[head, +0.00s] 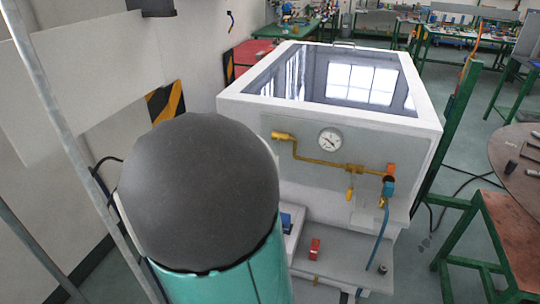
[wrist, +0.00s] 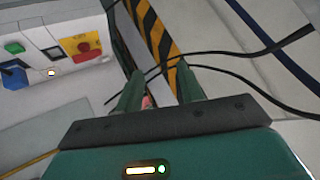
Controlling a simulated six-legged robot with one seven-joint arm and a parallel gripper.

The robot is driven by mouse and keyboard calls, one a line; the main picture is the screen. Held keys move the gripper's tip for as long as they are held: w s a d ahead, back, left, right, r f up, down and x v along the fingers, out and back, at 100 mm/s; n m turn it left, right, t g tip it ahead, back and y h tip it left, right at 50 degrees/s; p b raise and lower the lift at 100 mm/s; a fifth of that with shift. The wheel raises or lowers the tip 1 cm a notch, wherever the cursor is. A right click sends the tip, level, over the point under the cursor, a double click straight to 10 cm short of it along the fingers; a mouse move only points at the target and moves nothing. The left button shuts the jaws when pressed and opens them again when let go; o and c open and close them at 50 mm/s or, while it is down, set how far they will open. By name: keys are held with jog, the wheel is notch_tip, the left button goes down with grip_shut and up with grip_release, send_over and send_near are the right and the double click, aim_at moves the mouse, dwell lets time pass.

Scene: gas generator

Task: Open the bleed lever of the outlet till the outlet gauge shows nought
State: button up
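In the head view, a round white gauge (head: 330,140) sits on the grey front panel of a white cabinet. Its dial is too small to read. A brass pipe (head: 310,159) runs below it to the right. A small yellow lever (head: 350,193) hangs down from the pipe. At the pipe's right end are an orange part (head: 391,169) and a blue-green fitting (head: 388,187). I cannot tell for sure which is the bleed lever. In the wrist view, my gripper (wrist: 160,72) has its two green fingers apart, with nothing held between them. The gauge and pipe do not show there.
The white cabinet (head: 228,98) has a dark glass top. A red block (head: 314,249) sits on its lower ledge. A red emergency button (wrist: 84,47) is on a panel in the wrist view. Black cables (wrist: 235,75) cross beyond the fingers. A round table (head: 508,178) stands right.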

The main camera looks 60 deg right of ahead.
jog(key=s+d+f+m+g+h, duration=0.2)
jog(key=s+d+h, duration=0.15)
jog(key=d, duration=0.35)
jog(key=s+d+f+m+g+h, duration=0.1)
jog(key=s+d+m+g+h, duration=0.2)
jog(key=d, duration=0.5)
jog(key=s+d+r+m+g+h, duration=0.1)
jog(key=s+d+r+g+h, duration=0.3)
jog(key=s+d+h, duration=0.45)
jog(key=s+d+y, duration=0.1)
jog(key=d+y, duration=0.1)
jog(key=d, duration=1)
jog(key=shift+s+f+y, duration=0.2)
jog(key=shift+s+y, duration=0.1)
jog(key=shift+y, duration=0.1)
grip_shut()
